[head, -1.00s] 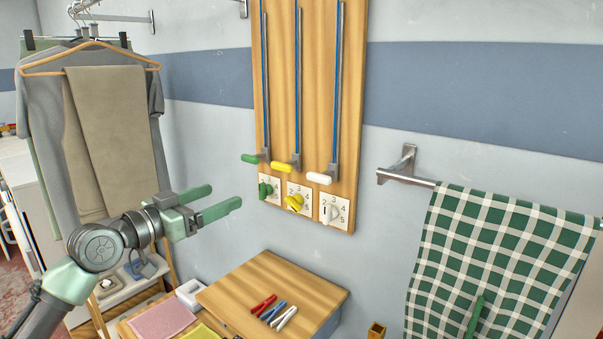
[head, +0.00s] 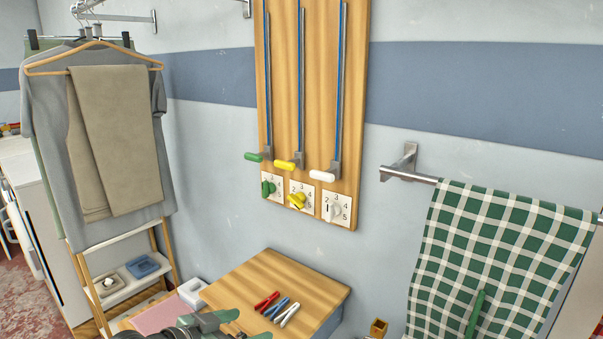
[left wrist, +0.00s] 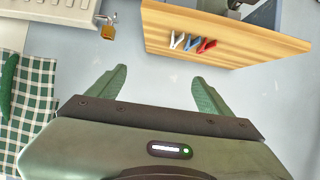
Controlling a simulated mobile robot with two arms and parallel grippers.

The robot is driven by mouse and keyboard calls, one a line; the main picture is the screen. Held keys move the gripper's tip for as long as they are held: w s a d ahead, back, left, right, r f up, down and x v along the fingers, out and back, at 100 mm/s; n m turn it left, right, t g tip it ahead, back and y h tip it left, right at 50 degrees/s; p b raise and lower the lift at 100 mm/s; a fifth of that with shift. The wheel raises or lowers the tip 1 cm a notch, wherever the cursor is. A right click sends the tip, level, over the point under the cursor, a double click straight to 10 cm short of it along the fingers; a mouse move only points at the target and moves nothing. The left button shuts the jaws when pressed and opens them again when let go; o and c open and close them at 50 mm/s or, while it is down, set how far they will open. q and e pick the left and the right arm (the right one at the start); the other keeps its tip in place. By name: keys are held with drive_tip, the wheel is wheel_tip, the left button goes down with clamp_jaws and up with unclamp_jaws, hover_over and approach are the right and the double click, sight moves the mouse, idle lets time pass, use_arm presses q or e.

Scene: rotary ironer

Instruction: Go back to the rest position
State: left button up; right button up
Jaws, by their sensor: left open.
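My left gripper (head: 228,326) is low at the bottom edge of the head view, in front of the wooden board with the clips, and most of its arm is out of frame. In the left wrist view its two green fingers (left wrist: 160,78) stand wide apart with nothing between them but pale wall behind. It is open and empty. My right gripper is in neither view.
A wooden box top (head: 275,285) bears red, blue and white clips (head: 277,308). A panel (head: 310,100) with sliders and knobs hangs above it. A checked towel (head: 500,260) hangs at right, clothes (head: 110,140) at left.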

use_arm(q)
drive_tip(key=s+a+f+n+g+y, duration=0.2)
drive_tip(key=s+f+g+y, duration=0.15)
drive_tip(key=s+f, duration=1)
drive_tip(key=s+a+f+n+g+y, duration=0.2)
drive_tip(key=s+a, duration=0.2)
drive_tip(key=s, duration=0.5)
drive_tip(key=s+a+f+n+g+y, duration=0.1)
drive_tip(key=s+a+f+n+y, duration=0.15)
drive_tip(key=s, duration=0.65)
wheel_tip(320, 180, down, 26)
drive_tip(key=s+m+g, duration=0.1)
drive_tip(key=s+a+f+g, duration=0.1)
drive_tip(key=s+a+f, duration=0.2)
drive_tip(key=s+f, duration=1.2)
drive_tip(key=shift+s+a+f+p, duration=0.2)
drive_tip(key=shift+s+p, duration=0.2)
drive_tip(key=shift+s, duration=0.4)
drive_tip(key=shift+g, duration=0.25)
